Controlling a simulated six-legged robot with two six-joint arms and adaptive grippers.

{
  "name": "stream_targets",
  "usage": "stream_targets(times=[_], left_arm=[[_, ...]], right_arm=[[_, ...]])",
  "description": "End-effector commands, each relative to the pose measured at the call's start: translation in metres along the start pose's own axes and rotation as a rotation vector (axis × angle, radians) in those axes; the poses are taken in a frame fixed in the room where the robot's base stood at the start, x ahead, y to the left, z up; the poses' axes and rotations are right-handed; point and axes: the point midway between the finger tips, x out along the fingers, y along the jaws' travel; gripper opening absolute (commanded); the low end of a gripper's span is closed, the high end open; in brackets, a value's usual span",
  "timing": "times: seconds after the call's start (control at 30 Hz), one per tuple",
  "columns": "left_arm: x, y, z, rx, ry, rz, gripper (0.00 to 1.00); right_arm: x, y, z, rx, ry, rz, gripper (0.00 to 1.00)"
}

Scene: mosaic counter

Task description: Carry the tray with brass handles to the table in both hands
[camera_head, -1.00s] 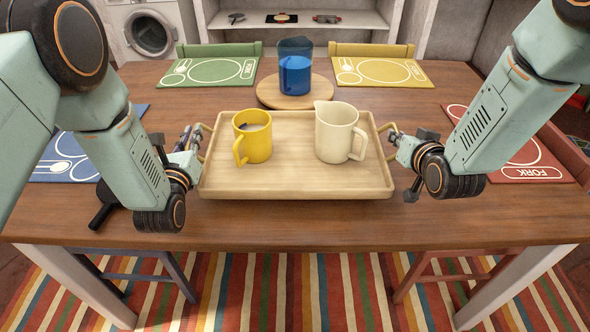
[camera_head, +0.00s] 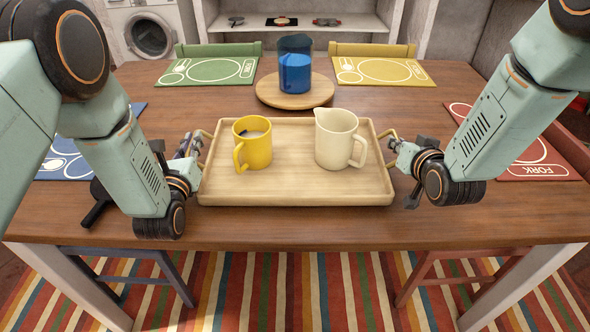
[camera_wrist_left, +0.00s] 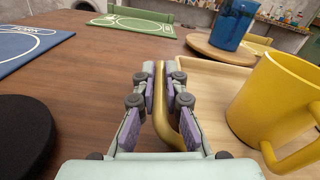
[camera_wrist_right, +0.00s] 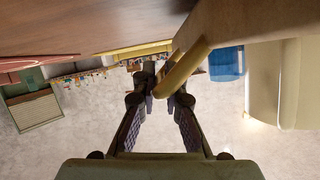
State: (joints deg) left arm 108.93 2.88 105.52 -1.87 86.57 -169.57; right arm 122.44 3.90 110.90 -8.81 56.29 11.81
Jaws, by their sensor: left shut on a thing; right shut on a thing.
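The pale wooden tray (camera_head: 295,192) is level at the near middle of the table (camera_head: 300,225); I cannot tell whether it touches the tabletop. A yellow mug (camera_head: 254,148) with a drink in it and a cream pitcher (camera_head: 335,140) stand upright on it. My left gripper (camera_head: 197,150) is shut on the left brass handle, which shows between the fingers in the left wrist view (camera_wrist_left: 160,105). My right gripper (camera_head: 397,148) is shut on the right brass handle (camera_wrist_right: 180,70) at the tray's other end.
A blue glass (camera_head: 295,70) stands on a round wooden board (camera_head: 294,97) behind the tray. Green (camera_head: 212,70), yellow (camera_head: 382,70), blue (camera_head: 62,162) and red (camera_head: 520,155) placemats lie around the table. Chairs stand at the edges.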

Motion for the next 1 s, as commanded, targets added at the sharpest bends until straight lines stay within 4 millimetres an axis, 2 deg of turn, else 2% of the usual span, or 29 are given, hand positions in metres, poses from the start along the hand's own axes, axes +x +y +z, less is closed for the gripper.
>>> stream_targets(times=[0.37, 0.4, 0.63, 1.0], left_arm=[[0.001, 0.002, -0.011, 0.000, -0.006, -0.003, 0.00], [0.000, 0.002, -0.013, 0.000, 0.000, -0.002, 0.12], [0.000, 0.002, -0.012, 0.000, 0.000, -0.001, 0.32], [-0.003, 0.003, -0.013, 0.000, 0.001, 0.000, 0.33]], right_arm=[[0.006, 0.002, 0.010, -0.001, 0.005, -0.002, 0.00], [0.005, 0.002, 0.012, -0.001, -0.001, -0.001, 0.12], [0.005, 0.002, 0.011, -0.001, 0.000, -0.001, 0.32], [0.005, 0.002, 0.011, 0.000, 0.000, 0.000, 0.33]])
